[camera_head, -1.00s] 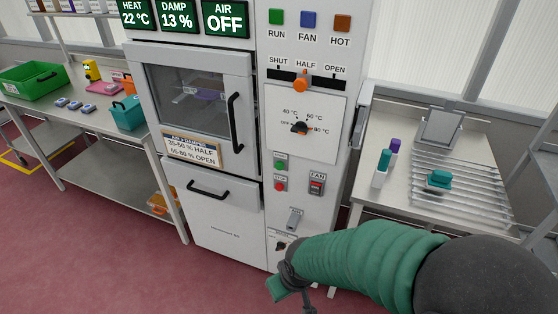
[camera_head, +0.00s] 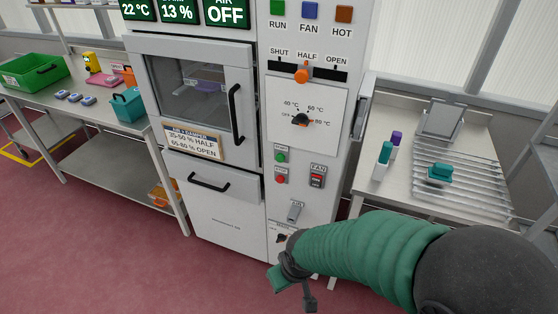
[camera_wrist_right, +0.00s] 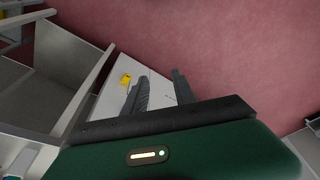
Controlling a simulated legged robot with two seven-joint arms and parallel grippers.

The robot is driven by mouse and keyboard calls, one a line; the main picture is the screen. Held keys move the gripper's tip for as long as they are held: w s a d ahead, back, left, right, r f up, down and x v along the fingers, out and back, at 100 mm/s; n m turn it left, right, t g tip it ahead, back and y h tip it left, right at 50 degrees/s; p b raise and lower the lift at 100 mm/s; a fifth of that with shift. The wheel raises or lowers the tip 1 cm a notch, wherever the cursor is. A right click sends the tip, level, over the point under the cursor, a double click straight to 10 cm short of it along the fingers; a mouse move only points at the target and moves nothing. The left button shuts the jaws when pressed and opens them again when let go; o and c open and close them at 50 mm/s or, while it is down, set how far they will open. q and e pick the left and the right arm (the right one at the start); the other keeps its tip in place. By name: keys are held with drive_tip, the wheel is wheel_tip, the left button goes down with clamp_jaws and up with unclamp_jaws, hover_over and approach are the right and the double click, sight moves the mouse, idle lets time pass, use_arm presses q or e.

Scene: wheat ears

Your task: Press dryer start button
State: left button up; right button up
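The dryer (camera_head: 225,235) is a tall white cabinet at the centre of the head view. On its front panel are a green button (camera_head: 281,157) and, just below it, a red button (camera_head: 280,179); their small labels are too blurred to read. My right gripper (camera_head: 292,284) is low in front of the panel, below both buttons and apart from them. In the right wrist view its two dark fingers (camera_wrist_right: 160,88) stand apart with nothing between them. My left gripper is not in view.
A red-lit FAN switch (camera_head: 317,177), a grey lever (camera_head: 294,212), a black dial (camera_head: 300,119) and an orange damper slider (camera_head: 302,76) share the panel. A table with trays (camera_head: 395,130) stands right; a table with a green bin (camera_head: 33,72) stands left.

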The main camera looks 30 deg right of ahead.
clamp_jaws()
idle(1.5)
